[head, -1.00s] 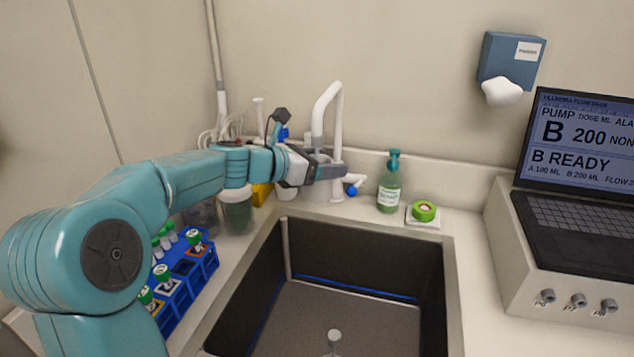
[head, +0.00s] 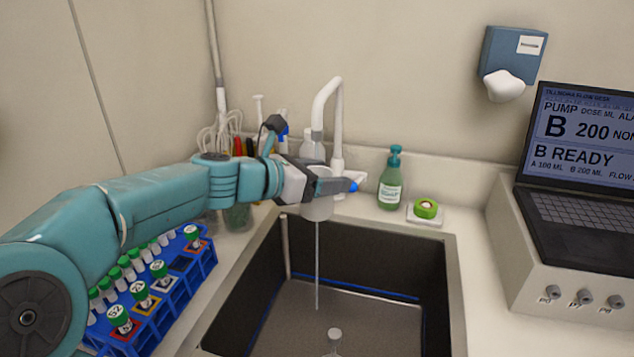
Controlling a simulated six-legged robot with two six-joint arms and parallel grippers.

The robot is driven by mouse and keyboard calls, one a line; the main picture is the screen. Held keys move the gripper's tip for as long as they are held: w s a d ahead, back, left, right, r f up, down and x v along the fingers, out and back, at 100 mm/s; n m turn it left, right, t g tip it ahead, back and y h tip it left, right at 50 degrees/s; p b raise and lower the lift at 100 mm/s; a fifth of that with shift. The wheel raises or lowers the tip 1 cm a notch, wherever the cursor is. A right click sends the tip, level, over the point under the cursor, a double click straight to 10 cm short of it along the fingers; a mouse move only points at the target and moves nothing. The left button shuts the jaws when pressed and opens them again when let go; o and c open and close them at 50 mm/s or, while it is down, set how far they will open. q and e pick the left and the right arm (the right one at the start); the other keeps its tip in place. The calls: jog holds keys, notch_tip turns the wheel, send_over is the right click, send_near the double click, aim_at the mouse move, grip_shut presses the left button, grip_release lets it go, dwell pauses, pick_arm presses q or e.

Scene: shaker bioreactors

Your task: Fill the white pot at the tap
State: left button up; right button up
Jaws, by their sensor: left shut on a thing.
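The white tap (head: 336,110) stands behind the sink, its spout curving over to the left. My left gripper (head: 325,185) is at the tap, shut on the white pot (head: 317,209), which shows just below the fingers. The pot is under the spout; its upper part is hidden by the gripper. A thin stream of water (head: 317,265) shows below the pot and falls into the sink. I cannot tell whether it runs past the pot or over it. The blue-tipped tap lever (head: 353,186) is just right of the fingertips. My right gripper is not in view.
The dark sink (head: 262,262) is open below. A blue rack (head: 192,277) of green-capped tubes stands left under my arm. A laptop (head: 578,165) is at the far right.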

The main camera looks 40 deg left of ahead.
pick_arm(q)
jog(key=shift+s+d, duration=0.55)
jog(key=s+d+r+p, duration=0.1)
jog(key=s+d, duration=0.3)
jog(key=shift+s, duration=0.2)
dwell(0.7)
